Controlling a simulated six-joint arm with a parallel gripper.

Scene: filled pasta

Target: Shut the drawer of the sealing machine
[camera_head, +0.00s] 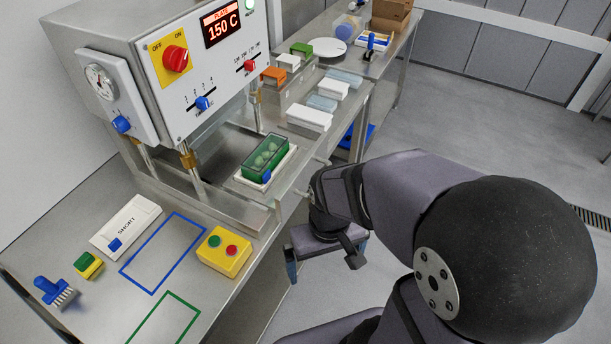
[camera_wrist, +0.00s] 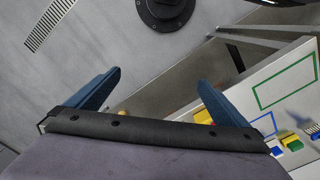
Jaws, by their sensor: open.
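The sealing machine (camera_head: 190,100) is a white box with a red dial and a display reading 150 C, in the head view at upper left. Its metal drawer (camera_head: 302,168) is out in front of the press, bearing a green tray of filled pasta (camera_head: 265,157) in a white frame. My gripper (camera_head: 326,255) is just in front of the drawer, toward the right, with its blue fingers spread and nothing between them. In the wrist view my gripper (camera_wrist: 160,79) is also open and empty. The arm's wrist partly hides the drawer's front right end, so contact cannot be told.
A side table with white packs (camera_head: 310,117) stands behind the drawer. The floor to the right is open.

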